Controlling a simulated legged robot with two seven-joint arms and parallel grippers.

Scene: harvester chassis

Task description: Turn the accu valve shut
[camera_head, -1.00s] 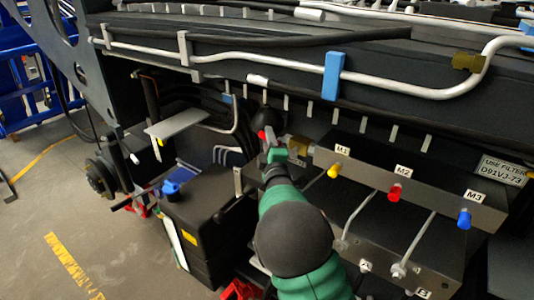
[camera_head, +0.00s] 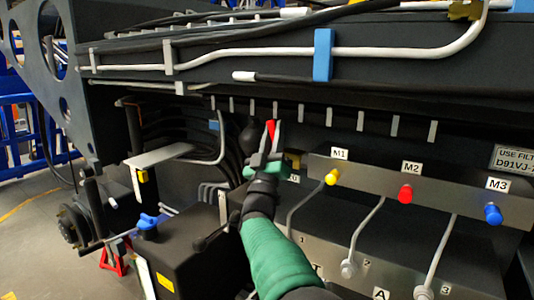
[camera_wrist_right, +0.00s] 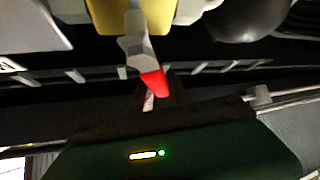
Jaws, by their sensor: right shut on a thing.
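The accu valve's lever is grey with a red tip (camera_wrist_right: 153,84) in the right wrist view, and it hangs from a yellow valve body (camera_wrist_right: 115,18). In the head view the red tip (camera_head: 271,128) shows at the end of my right gripper (camera_head: 270,138). My right gripper is shut on the lever near its red end. The green and dark gripper and arm hide most of the valve in the head view. My left gripper is not in view.
A grey manifold with yellow (camera_head: 332,176), red (camera_head: 405,193) and blue (camera_head: 493,213) caps, labelled M1, M2 and M3, is right of my gripper. A dark round part (camera_head: 251,138) is close on its left. A black box (camera_head: 180,250) stands lower left.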

